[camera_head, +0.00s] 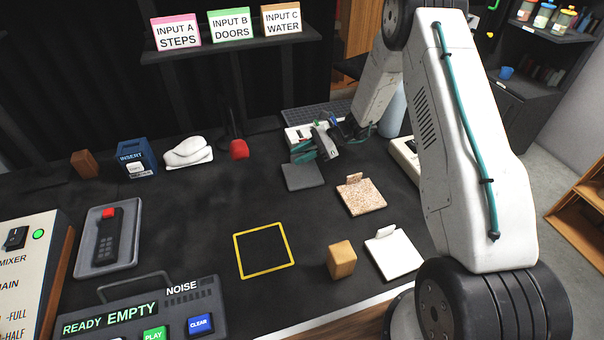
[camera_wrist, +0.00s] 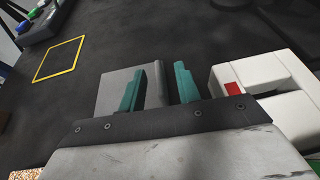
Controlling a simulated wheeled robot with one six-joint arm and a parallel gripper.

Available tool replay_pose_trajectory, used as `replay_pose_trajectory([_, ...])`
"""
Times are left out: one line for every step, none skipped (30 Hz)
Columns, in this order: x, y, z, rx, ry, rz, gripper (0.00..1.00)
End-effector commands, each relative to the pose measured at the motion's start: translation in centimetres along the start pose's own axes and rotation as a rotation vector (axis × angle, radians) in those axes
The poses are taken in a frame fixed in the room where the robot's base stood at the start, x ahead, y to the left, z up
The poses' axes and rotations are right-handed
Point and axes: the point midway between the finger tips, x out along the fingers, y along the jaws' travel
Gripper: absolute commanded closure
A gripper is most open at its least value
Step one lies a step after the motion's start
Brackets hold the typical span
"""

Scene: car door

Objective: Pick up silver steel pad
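The silver steel pad, a flat grey square plate (camera_head: 303,177), lies on the dark table near the back right. In the wrist view the plate (camera_wrist: 113,88) lies beneath my fingers, and a grey upright tab shows between them. My gripper (camera_head: 316,156) is over the pad's far side. The gripper is open. Whether a finger touches the tab cannot be told; the fingers hide part of the pad.
A speckled pad (camera_head: 361,196) and a white pad (camera_head: 396,255) lie nearer, with a tan block (camera_head: 341,260) beside them. A white device (camera_wrist: 262,82) with a red patch is close right of my fingers in the wrist view. A yellow square outline (camera_head: 264,249) marks bare table.

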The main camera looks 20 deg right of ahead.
Motion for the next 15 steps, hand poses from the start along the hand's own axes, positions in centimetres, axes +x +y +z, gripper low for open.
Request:
replay_pose_trajectory([0.68, 0.07, -0.03, 0.001, 0.0, 0.002, 0.67])
replay_pose_trajectory([0.94, 0.06, -0.03, 0.001, 0.0, 0.002, 0.67])
replay_pose_trajectory([1.14, 0.04, -0.02, 0.0, 0.0, 0.001, 0.67])
replay_pose_trajectory([1.2, 0.03, -0.02, 0.0, 0.0, 0.0, 0.67])
replay_pose_trajectory([1.21, 0.02, -0.02, 0.0, 0.001, 0.0, 0.67])
replay_pose_trajectory([1.18, 0.02, -0.02, 0.0, 0.001, -0.001, 0.67])
replay_pose_trajectory([1.16, 0.02, -0.02, 0.0, 0.001, -0.001, 0.67])
replay_pose_trajectory([1.16, 0.02, -0.02, 0.0, 0.001, -0.001, 0.67])
replay_pose_trajectory([1.15, 0.02, -0.02, 0.0, 0.001, -0.001, 0.7])
replay_pose_trajectory([1.15, 0.02, -0.02, 0.0, 0.001, 0.0, 0.78])
replay_pose_trajectory([1.14, 0.02, -0.01, 0.0, 0.001, 0.0, 0.87])
replay_pose_trajectory([1.14, 0.02, -0.01, 0.0, 0.001, 0.0, 0.98])
replay_pose_trajectory([1.13, 0.02, -0.01, 0.0, 0.001, 0.0, 1.0])
replay_pose_trajectory([1.13, 0.02, -0.01, 0.0, 0.001, 0.0, 1.0])
replay_pose_trajectory([1.13, 0.02, -0.01, 0.0, 0.001, 0.0, 1.0])
